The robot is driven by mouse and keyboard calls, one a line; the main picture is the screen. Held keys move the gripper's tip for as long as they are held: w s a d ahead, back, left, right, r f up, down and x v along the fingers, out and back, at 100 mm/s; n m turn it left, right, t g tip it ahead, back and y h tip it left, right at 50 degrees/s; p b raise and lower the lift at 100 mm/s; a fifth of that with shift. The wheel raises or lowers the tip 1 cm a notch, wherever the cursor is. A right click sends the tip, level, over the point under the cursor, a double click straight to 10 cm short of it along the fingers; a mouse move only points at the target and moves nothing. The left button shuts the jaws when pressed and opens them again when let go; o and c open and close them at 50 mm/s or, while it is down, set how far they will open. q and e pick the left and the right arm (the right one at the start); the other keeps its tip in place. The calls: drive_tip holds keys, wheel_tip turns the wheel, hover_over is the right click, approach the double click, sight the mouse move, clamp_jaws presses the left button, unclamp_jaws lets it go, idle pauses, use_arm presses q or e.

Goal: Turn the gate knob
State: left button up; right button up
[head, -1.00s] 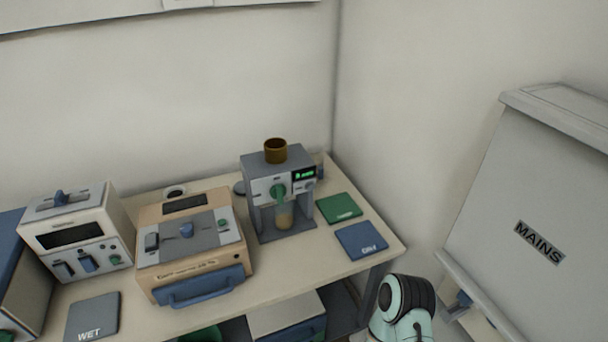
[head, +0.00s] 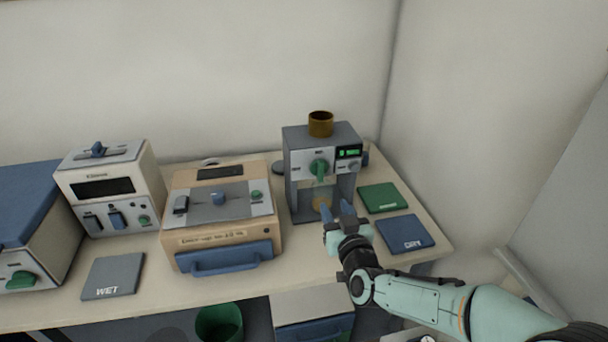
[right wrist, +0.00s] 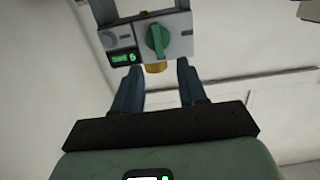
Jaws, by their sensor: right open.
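The gate knob, a green lever (head: 319,169), is on the front panel of a grey machine (head: 294,160) on the bench. The right wrist view shows the green knob (right wrist: 157,40) beside a lit green display, with the panel upside down. My right gripper (head: 337,208) is open and empty in front of the machine, below the knob in the head view. In the right wrist view its two blue fingers (right wrist: 158,80) stand apart, and the knob appears beyond their tips, not touched. My left gripper is not in view.
A brown cup (head: 320,124) sits on the machine. A green mat (head: 383,197) and a blue DRY mat (head: 404,233) lie right of it. A beige box (head: 222,237) with a blue handle stands left. A grey WET mat (head: 112,277) lies at the bench front.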

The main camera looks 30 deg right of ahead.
sight(322, 167)
drive_tip(key=shift+t, duration=0.3)
drive_tip(key=x, duration=0.4)
drive_tip(key=r+x, duration=0.1)
drive_tip(key=x, duration=0.3)
drive_tip(key=d+r+x, duration=0.1)
drive_tip(key=x, duration=0.4)
drive_tip(key=shift+r, duration=0.1)
clamp_jaws()
